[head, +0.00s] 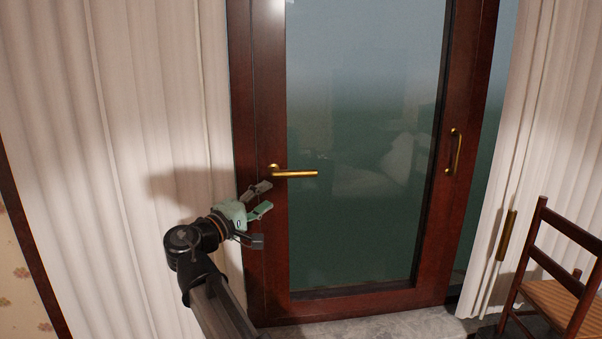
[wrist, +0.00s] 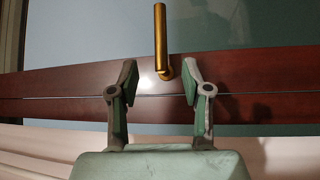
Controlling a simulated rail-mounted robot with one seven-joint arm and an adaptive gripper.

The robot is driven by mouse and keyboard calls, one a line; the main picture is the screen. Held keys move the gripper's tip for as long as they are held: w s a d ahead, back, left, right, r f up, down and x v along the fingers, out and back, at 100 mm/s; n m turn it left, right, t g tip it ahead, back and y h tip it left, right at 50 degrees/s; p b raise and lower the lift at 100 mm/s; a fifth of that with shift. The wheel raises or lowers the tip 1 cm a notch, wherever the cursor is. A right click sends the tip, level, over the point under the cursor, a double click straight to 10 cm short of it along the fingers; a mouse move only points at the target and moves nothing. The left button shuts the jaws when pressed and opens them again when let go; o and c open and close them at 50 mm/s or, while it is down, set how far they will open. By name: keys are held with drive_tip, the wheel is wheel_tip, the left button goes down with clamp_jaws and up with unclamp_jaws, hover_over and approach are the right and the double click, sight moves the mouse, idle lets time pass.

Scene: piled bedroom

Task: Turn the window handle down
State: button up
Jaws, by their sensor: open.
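The window handle (head: 294,173) is a brass lever on the left stile of the dark red-brown window frame (head: 268,240). It lies about level, pointing right from its pivot in the head view. My gripper (head: 264,198) is just below and left of the lever, its fingers apart and pointing toward the frame. I cannot tell how far the fingertips are from the frame.
A second brass handle (head: 456,152) is on the right stile. Pale curtains (head: 150,90) hang left, close to my arm, and right (head: 555,90). A wooden chair (head: 555,285) stands at the lower right. A grey stone sill (head: 370,325) runs below the window.

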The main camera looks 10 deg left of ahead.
sight(297, 175)
drive_tip(key=p+x, duration=0.4)
drive_tip(key=x, duration=0.9)
drive_tip(key=shift+w+d+r, duration=0.15)
drive_tip(key=shift+w+d, duration=0.1)
drive_tip(key=shift+w, duration=0.1)
drive_tip(key=shift+w+d, duration=0.3)
drive_tip(key=shift+w, duration=0.25)
clamp_jaws()
